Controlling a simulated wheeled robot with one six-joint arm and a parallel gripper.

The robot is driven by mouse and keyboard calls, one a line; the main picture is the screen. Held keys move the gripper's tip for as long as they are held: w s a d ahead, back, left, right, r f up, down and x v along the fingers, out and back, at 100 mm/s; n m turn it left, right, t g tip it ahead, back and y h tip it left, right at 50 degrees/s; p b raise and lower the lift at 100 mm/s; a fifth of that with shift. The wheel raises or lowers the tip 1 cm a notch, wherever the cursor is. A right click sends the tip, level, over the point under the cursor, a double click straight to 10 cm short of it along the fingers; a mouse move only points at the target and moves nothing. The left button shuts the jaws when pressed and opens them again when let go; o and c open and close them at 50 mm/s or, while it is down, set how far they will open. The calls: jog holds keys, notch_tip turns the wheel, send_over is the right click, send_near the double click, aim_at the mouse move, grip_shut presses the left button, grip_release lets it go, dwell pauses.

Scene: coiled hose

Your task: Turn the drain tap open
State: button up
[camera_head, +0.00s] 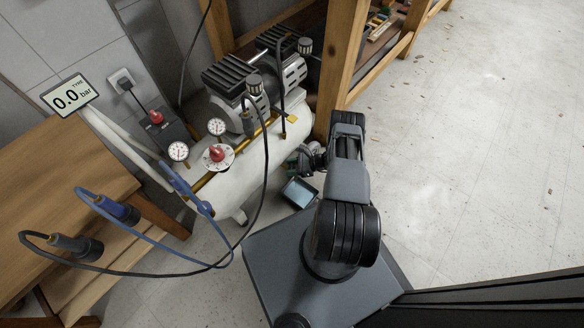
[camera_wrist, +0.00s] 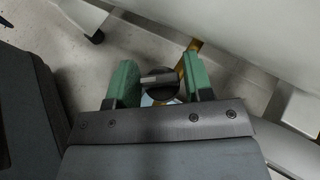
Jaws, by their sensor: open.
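The drain tap (camera_wrist: 161,81) shows in the wrist view as a dark round body with a short grey bar across it, next to a brass pipe (camera_wrist: 189,57) under the white tank. My gripper (camera_wrist: 158,65) has two green fingers, spread apart, with the tap between them. I cannot tell whether either finger touches it. In the head view my gripper (camera_head: 303,159) is low beside the right end of the white compressor tank (camera_head: 255,155), partly hidden by my arm. The tap cannot be made out there.
A small tray (camera_head: 298,193) lies on the floor below the tank. A display (camera_head: 69,95) reads 0.0 bar. Hoses (camera_head: 140,238) loop from the wooden bench (camera_head: 60,170) at left. A wooden shelf post (camera_head: 338,70) stands close behind my arm. Floor at right is clear.

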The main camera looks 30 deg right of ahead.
jog(key=c, duration=0.7)
jog(key=shift+o, duration=0.2)
jog(key=shift+m+t, duration=0.3)
jog(key=shift+t, duration=0.1)
jog(key=m+t+h+p, duration=0.1)
jog(key=m+t+h, duration=0.1)
jog(key=shift+r+m, duration=0.1)
jog(key=shift+m, duration=0.3)
jog(key=shift+m+t+h+p, duration=0.8)
jog(key=shift+m+t+h, duration=0.7)
jog(key=shift+m+h, duration=0.7)
jog(key=shift+h, duration=0.1)
jog(key=o, duration=0.7)
jog(key=shift+c, duration=0.2)
